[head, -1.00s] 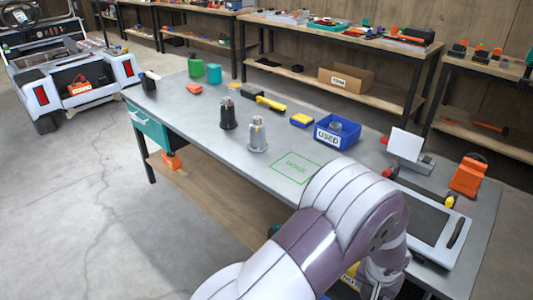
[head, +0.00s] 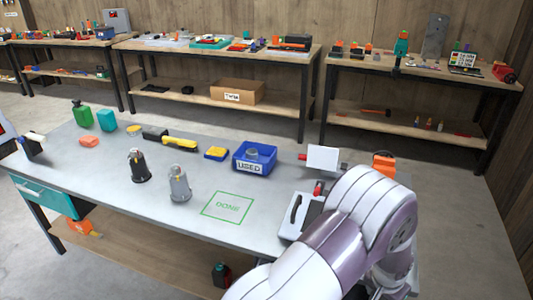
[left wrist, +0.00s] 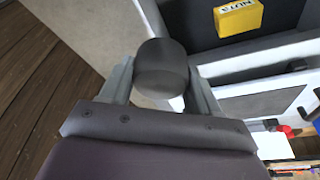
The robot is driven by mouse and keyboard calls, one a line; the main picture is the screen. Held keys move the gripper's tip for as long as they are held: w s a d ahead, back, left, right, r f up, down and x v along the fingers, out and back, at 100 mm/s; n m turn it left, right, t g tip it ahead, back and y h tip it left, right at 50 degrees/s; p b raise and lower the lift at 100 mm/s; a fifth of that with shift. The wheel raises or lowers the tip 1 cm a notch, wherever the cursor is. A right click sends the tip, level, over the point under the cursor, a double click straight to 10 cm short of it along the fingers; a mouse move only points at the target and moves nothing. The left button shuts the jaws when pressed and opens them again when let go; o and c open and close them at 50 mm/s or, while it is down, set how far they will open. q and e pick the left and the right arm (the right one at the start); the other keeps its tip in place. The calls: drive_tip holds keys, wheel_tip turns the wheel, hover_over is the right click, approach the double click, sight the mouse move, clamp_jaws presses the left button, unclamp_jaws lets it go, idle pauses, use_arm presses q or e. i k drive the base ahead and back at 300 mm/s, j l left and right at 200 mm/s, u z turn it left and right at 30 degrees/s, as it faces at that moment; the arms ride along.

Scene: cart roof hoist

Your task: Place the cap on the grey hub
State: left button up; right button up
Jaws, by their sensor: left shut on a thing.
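The grey hub (head: 180,187) stands upright on the workbench (head: 95,195), left of the green DONE square (head: 228,206). A similar black hub (head: 138,166) stands just behind it to the left. In the left wrist view my left gripper (left wrist: 160,82) is shut on a dark grey cylindrical cap (left wrist: 162,68), held between its two fingers. In the head view my arm reaches across the lower right, and its fingers and the cap are hidden there. The cap is well away from the grey hub. My right gripper is in neither view.
A blue USED bin (head: 238,166) with a grey round part in it stands behind the DONE square. A white panel (head: 323,158) and an orange object (head: 384,162) stand at the right. A yellow NUTS box (left wrist: 237,16) shows in the wrist view. The bench around the grey hub is clear.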

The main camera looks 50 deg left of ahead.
sight(179, 184)
drive_tip(key=k+j, duration=0.15)
drive_tip(key=j, duration=0.3)
drive_tip(key=k+j+z, duration=0.15)
drive_tip(key=j, duration=0.3)
drive_tip(key=k+j, duration=0.1)
drive_tip(key=j, duration=0.35)
drive_tip(key=k+j+z, duration=0.1)
drive_tip(key=j, duration=0.3)
drive_tip(key=k+j+z, duration=0.1)
drive_tip(key=k+j, duration=0.15)
drive_tip(key=j, duration=0.2)
drive_tip(key=k+j, duration=0.2)
drive_tip(key=j, duration=0.2)
drive_tip(key=k+j+z, duration=0.15)
drive_tip(key=j, duration=0.25)
drive_tip(key=k+j, duration=0.25)
drive_tip(key=j, duration=0.5)
drive_tip(key=i+j, duration=0.15)
drive_tip(key=j, duration=0.2)
